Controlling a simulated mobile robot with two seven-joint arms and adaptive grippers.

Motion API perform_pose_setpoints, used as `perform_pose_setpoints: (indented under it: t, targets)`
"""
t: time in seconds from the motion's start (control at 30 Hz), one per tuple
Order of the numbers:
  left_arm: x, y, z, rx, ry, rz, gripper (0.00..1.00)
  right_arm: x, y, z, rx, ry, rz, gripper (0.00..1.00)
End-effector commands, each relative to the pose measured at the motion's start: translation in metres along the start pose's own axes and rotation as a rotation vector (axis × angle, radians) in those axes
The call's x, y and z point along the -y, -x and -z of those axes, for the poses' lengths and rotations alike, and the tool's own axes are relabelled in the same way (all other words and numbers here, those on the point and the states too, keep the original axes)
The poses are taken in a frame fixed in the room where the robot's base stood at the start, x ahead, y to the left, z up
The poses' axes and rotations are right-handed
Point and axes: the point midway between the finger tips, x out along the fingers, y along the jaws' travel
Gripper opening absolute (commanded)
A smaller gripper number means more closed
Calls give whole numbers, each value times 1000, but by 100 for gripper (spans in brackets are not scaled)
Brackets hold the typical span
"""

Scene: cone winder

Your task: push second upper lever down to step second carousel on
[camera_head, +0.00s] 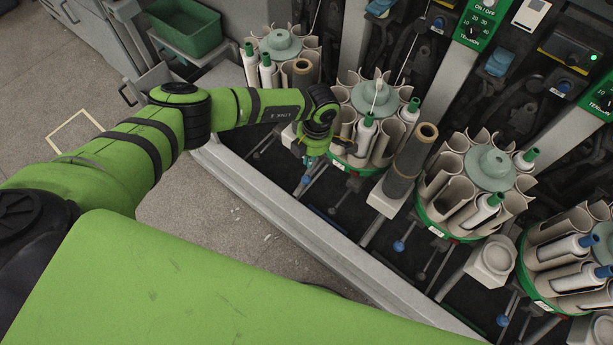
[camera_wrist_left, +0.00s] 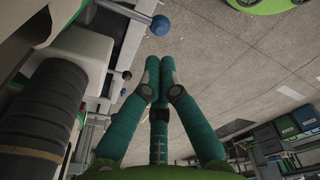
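The second carousel (camera_head: 352,166) from the left stands on a green-rimmed base, with yarn tubes in its beige pockets. My left gripper (camera_head: 309,158) is at its front left side. In the left wrist view the teal fingers (camera_wrist_left: 159,75) are together, shut with nothing visible between them. A blue-knobbed lever (camera_head: 305,180) lies just below the gripper in the head view. In the wrist view a blue knob (camera_wrist_left: 160,25) shows just beyond the fingertips, apart from them in the picture. I cannot tell which lever is the second upper one. My right gripper is not in view.
Another carousel (camera_head: 246,81) stands to the left, and more stand to the right. A dark yarn package (camera_head: 410,160) stands right of the second carousel. Several levers, one with a blue knob (camera_head: 399,246), stick out along the front. The floor (camera_head: 225,235) before the machine is clear.

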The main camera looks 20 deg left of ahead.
Motion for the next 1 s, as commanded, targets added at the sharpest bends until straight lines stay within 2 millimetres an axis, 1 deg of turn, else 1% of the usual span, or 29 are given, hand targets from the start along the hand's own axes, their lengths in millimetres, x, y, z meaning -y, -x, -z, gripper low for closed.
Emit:
perform_pose_setpoints:
  t: [0.3,0.47,0.67,0.9,1.0]
  targets:
    - [0,-1,0,1,1,1,0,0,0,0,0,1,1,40]
    - [1,-7,-1,2,1,2,0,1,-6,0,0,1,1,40]
    - [1,-28,-1,2,1,3,0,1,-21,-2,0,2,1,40]
    - [2,-59,-1,2,1,4,0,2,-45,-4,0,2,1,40]
    - [1,-67,-1,3,1,4,0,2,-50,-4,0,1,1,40]
